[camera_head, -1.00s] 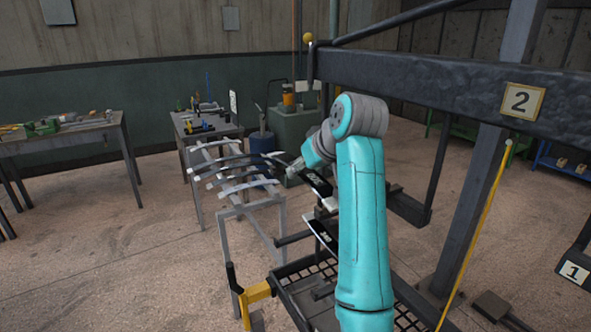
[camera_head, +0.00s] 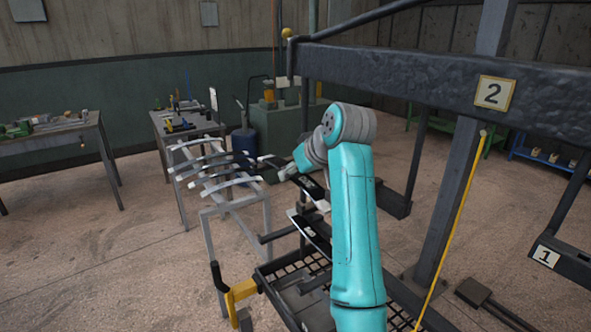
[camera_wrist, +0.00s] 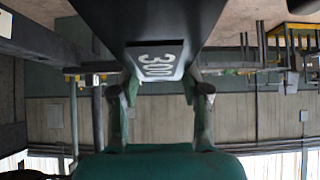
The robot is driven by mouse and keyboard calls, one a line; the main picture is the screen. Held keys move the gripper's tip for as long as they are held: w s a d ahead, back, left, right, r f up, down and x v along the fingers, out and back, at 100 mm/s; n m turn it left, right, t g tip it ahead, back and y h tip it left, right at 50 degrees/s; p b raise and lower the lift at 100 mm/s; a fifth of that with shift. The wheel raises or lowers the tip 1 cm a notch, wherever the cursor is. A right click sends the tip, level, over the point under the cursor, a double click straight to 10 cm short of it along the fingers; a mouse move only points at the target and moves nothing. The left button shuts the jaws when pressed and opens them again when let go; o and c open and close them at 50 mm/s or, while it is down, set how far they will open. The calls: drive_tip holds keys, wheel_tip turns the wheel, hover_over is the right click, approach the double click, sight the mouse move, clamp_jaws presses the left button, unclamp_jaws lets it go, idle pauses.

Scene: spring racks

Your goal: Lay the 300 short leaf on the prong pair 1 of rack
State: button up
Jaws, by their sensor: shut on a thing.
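The 300 leaf (camera_wrist: 160,58) is a dark, long strip with a white label, upside down in the wrist view. My gripper (camera_wrist: 166,92) is shut on it, one finger at each side. In the head view my gripper (camera_head: 287,172) is left of my teal arm, and the dark leaf (camera_head: 311,187) slants down to the right from it, in the air. A plate marked 1 (camera_head: 546,255) is on a dark beam at the right edge. A plate marked 2 (camera_head: 494,93) is on a higher dark beam. I cannot make out the prongs of pair 1.
Another dark leaf with a white label (camera_head: 310,232) lies below the held one, above a black mesh tray (camera_head: 280,270). A grey stand (camera_head: 232,208) with several curved pale leaves is at left. A yellow strap (camera_head: 455,225) hangs at right. Open floor lies front left.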

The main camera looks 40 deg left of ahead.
drive_tip(key=shift+r, duration=0.15)
drive_tip(key=o, duration=1.2)
drive_tip(key=shift+c, duration=0.2)
drive_tip(key=shift+o, duration=0.7)
drive_tip(key=shift+f, duration=0.2)
drive_tip(key=v, duration=1.2)
drive_tip(key=shift+r, duration=0.15)
